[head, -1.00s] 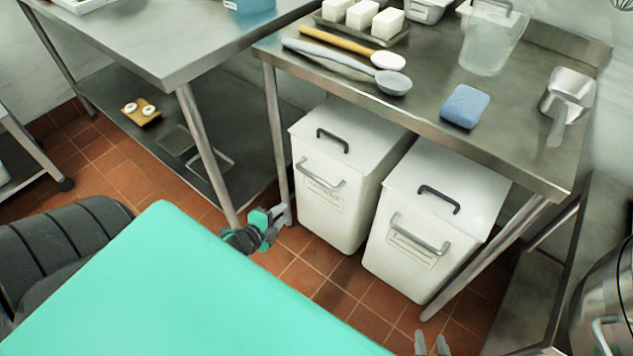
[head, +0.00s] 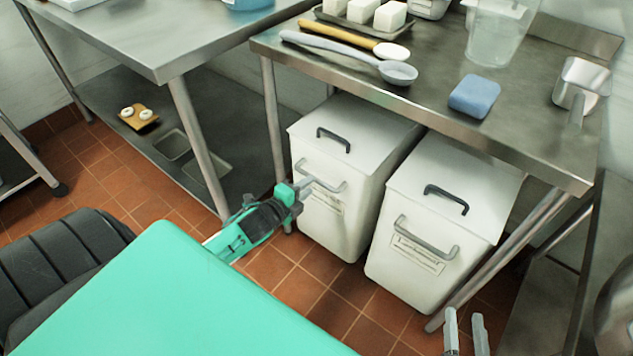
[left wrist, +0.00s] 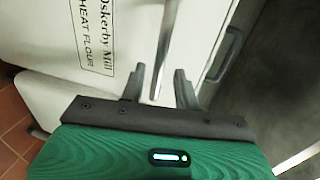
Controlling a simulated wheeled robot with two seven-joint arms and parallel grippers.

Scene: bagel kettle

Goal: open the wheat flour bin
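The wheat flour bin (head: 343,220) is the left one of two white bins under the right table. Its lid (head: 350,130) is shut, with a dark handle (head: 333,138) on top. A grey front handle (head: 318,178) sits above its label. My left gripper (head: 305,185) is at the left end of that handle. In the left wrist view the "WHEAT FLOUR" label (left wrist: 92,38) shows, and my left gripper (left wrist: 158,80) is open, with the front handle bar (left wrist: 165,45) between its fingers. I cannot tell whether they touch it. My right gripper (head: 466,335) is open and empty at the bottom edge.
The other white bin (head: 415,270) stands just to the right, its lid shut. The metal tabletop (head: 430,95) overhangs both bins and carries scoops, a blue sponge (head: 474,96) and a tray. Table legs (head: 272,120) stand beside the bins. Tiled floor (head: 305,290) is clear in front.

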